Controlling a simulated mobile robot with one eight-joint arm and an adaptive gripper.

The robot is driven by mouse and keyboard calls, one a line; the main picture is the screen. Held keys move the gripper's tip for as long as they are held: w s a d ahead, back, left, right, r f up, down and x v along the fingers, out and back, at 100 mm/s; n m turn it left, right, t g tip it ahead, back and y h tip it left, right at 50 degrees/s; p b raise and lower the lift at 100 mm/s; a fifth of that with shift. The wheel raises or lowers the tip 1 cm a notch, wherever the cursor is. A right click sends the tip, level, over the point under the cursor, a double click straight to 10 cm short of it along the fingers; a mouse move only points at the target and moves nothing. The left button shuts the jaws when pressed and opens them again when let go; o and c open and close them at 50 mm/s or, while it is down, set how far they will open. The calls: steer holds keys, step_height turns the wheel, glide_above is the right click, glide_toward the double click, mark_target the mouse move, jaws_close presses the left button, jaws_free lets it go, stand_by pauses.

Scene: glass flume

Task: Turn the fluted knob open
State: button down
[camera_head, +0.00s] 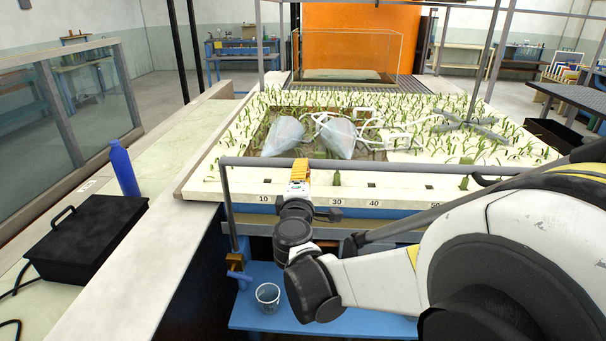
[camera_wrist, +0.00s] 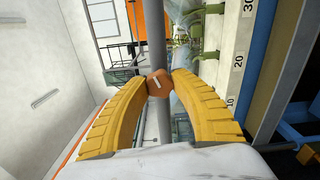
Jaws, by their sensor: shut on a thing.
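The fluted knob (camera_wrist: 159,88) is a small round orange-brown disc with a short pale line on its face, slightly tilted from level. It sits in front of a grey vertical pipe (camera_wrist: 156,35) in the wrist view. My gripper (camera_wrist: 159,78) has its two yellow ribbed fingers curved in on the knob from both sides, with the tips at its edges. In the head view my gripper (camera_head: 300,171) is at the grey rail (camera_head: 250,162) along the front of the planted bed; the knob is hidden there.
The bed's front edge (camera_head: 345,201) carries a number scale. A black box (camera_head: 88,236) and a blue bottle (camera_head: 123,168) stand on the left ledge. Below are a blue-handled tap (camera_head: 240,276), a cup (camera_head: 267,294) and a blue shelf (camera_head: 375,325). Pale cone-shaped bags (camera_head: 338,137) lie on the bed.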

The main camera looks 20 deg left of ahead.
steer(key=shift+m, duration=2)
steer(key=c, duration=1)
jaws_free()
steer(key=shift+c, duration=0.2)
steer(key=v, duration=1.2)
